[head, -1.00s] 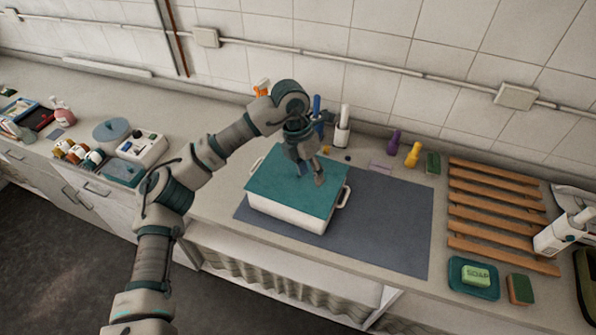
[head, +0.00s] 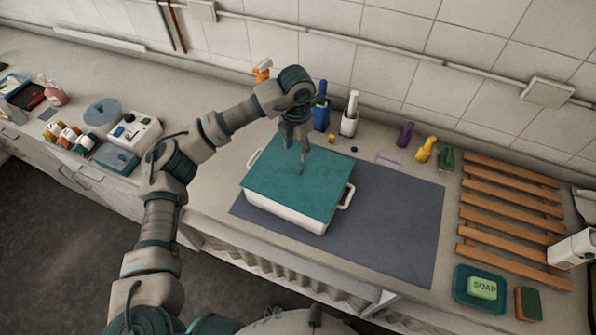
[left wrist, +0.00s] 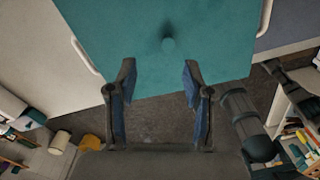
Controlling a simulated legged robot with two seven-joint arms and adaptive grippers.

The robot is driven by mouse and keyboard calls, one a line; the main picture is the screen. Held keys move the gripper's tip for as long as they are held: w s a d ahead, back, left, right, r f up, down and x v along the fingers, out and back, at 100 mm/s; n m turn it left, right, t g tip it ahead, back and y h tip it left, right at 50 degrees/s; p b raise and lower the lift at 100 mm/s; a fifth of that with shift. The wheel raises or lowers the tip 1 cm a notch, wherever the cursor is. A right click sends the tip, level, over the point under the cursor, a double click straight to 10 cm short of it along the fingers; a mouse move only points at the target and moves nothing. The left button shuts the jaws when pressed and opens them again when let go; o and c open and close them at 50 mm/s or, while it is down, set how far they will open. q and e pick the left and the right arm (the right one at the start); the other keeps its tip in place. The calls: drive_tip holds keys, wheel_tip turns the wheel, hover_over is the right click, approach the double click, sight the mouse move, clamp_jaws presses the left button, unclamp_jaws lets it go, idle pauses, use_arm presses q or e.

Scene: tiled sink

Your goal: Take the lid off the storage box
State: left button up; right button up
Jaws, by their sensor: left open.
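The storage box (head: 283,213) is white with side handles and stands on the grey-blue mat. Its flat teal lid (head: 325,188) is on top and also fills the upper left wrist view (left wrist: 110,35). My left gripper (head: 296,153) points down over the lid, near the knob. My right gripper is not in view.
The mat (head: 395,215) is clear right of the box. A wooden rack (head: 515,215), soap dish (head: 480,290) and sponge (head: 528,303) lie farther right. Blue and white bottles (head: 349,115) stand behind, near the tiled wall.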

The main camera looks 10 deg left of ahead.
sight(300, 168)
use_arm(q)
drive_tip(key=f, duration=0.2)
drive_tip(key=shift+d+f, duration=0.3)
drive_tip(key=shift+f, duration=0.05)
drive_tip(key=f, duration=0.3)
drive_tip(key=f+p, duration=0.1)
drive_tip(key=shift+s+d+f, duration=0.2)
drive_tip(key=shift+s+d, duration=0.05)
drive_tip(key=shift+d, duration=0.1)
drive_tip(key=shift+a+f, duration=0.15)
drive_tip(key=shift+f, duration=0.2)
drive_tip(key=c, duration=0.6)
clamp_jaws()
